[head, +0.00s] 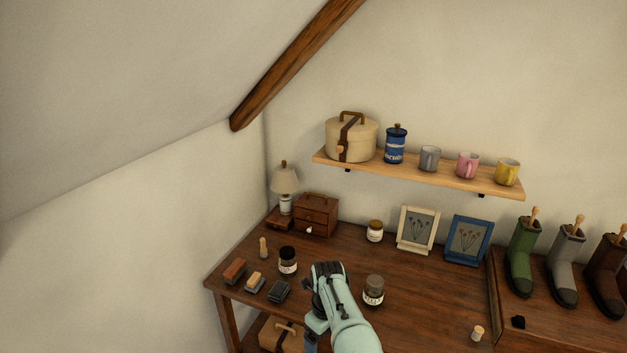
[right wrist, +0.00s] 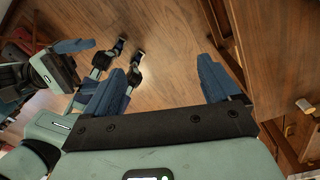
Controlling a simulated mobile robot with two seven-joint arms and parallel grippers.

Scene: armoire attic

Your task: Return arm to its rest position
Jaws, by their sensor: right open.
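A mint-green arm of mine (head: 345,315) enters the head view from the bottom edge and bends in front of the dark wooden table. Its fingertips do not show clearly there. In the right wrist view my right gripper (right wrist: 160,88) is open, its two blue fingers wide apart with nothing between them. More mint, black and blue parts of mine show at the left of that view; what look like parts of my other gripper there are too partly hidden to read.
The wooden table (head: 425,290) holds a dark-lidded jar (head: 288,262), another jar (head: 373,291), brushes (head: 254,282), a lamp (head: 286,182) and picture frames (head: 467,241). Boots (head: 523,258) stand at the right. A wall shelf (head: 420,174) holds mugs. Wooden furniture (right wrist: 285,55) borders the right wrist view's right side.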

